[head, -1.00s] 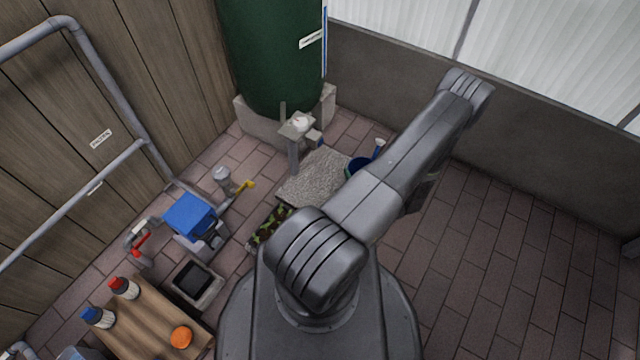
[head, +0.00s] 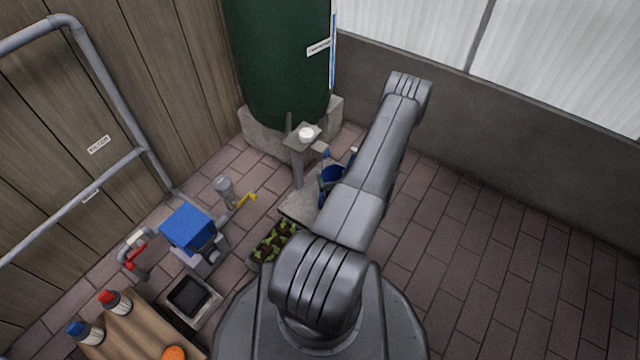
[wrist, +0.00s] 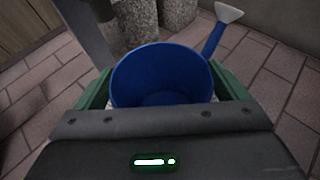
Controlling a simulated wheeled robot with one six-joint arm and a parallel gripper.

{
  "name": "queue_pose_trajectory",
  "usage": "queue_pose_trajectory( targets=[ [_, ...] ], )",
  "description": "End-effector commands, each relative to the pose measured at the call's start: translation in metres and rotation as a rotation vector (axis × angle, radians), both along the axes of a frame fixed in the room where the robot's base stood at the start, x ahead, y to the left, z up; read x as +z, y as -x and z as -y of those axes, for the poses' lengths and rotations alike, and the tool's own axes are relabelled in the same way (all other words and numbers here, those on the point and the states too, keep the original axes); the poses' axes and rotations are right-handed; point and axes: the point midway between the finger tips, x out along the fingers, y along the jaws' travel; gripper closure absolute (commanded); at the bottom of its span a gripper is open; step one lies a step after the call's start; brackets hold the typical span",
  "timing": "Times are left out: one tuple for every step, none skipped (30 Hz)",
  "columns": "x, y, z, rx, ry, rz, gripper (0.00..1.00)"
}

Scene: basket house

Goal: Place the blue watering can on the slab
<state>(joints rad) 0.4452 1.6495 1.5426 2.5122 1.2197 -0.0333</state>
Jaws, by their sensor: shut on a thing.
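The blue watering can (head: 334,174) is beside my arm in the head view, overlapping the back right part of the grey, rough slab (head: 298,204). Whether it touches the slab or hangs above it, I cannot tell. In the wrist view the can (wrist: 160,75) shows its open top, with its spout and pale rose rising to the right. My gripper (wrist: 162,92) is shut on the can, with a green finger at each side. My arm hides most of the gripper and part of the slab in the head view.
A post with a small top plate (head: 303,136) stands close behind the slab, before the green tank (head: 277,60). A planted tray (head: 274,243) lies at the slab's front left. A blue-topped pump (head: 188,228) stands left. Paving at right (head: 500,240) is clear.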

Motion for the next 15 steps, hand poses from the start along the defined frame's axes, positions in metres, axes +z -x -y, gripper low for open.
queue_pose_trajectory(
  targets=[
    [-0.002, -0.006, -0.011, 0.007, 0.000, 0.001, 0.51],
    [-0.002, -0.010, -0.016, 0.007, 0.000, 0.002, 0.51],
    [-0.002, -0.014, -0.024, 0.006, 0.000, 0.002, 0.51],
    [-0.002, -0.018, -0.029, 0.007, 0.000, 0.002, 0.51],
    [-0.002, -0.021, -0.034, 0.006, 0.000, 0.002, 0.51],
    [-0.002, -0.026, -0.041, 0.006, 0.001, 0.003, 0.51],
    [-0.002, -0.029, -0.045, 0.006, 0.001, 0.002, 0.51],
    [-0.002, -0.032, -0.050, 0.006, 0.000, 0.002, 0.51],
    [-0.002, -0.035, -0.055, 0.004, 0.000, 0.001, 0.51],
    [-0.005, -0.036, -0.056, 0.003, 0.000, 0.000, 0.51],
    [-0.013, -0.035, -0.054, 0.001, -0.001, -0.002, 0.51],
    [-0.017, -0.035, -0.053, 0.000, -0.001, -0.001, 0.51],
    [-0.019, -0.035, -0.053, 0.000, -0.001, -0.001, 0.51],
    [-0.020, -0.035, -0.053, 0.000, -0.001, -0.001, 0.51],
    [-0.022, -0.035, -0.053, 0.000, -0.001, -0.001, 0.51]
  ],
)
